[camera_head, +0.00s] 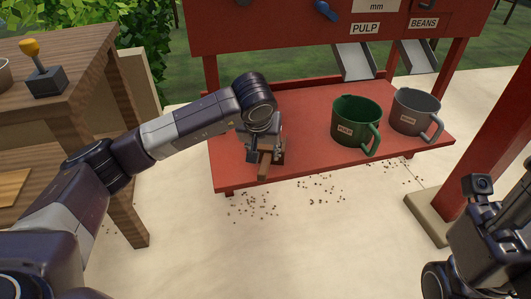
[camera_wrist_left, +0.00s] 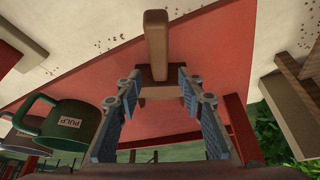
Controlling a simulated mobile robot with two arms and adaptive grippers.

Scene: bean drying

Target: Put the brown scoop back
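The brown scoop (camera_head: 264,166) is at the front left of the red shelf, with its handle pointing out past the front edge. My left gripper (camera_head: 262,150) reaches down to it from above. In the left wrist view, the scoop (camera_wrist_left: 156,42) fills the gap between the fingertips of the left gripper (camera_wrist_left: 159,78), which touch its wide end on both sides. Whether the scoop rests on the shelf or hangs just above it is unclear. My right gripper (camera_head: 492,205) is empty-looking at the right edge, partly cut off; its opening is unclear.
The red shelf (camera_head: 310,115) carries a green PULP mug (camera_head: 352,122) and a grey mug (camera_head: 412,112) below two metal chutes (camera_head: 352,62). A wooden table (camera_head: 75,95) stands at left. A red post (camera_head: 495,140) rises at right. Beans lie scattered on the floor.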

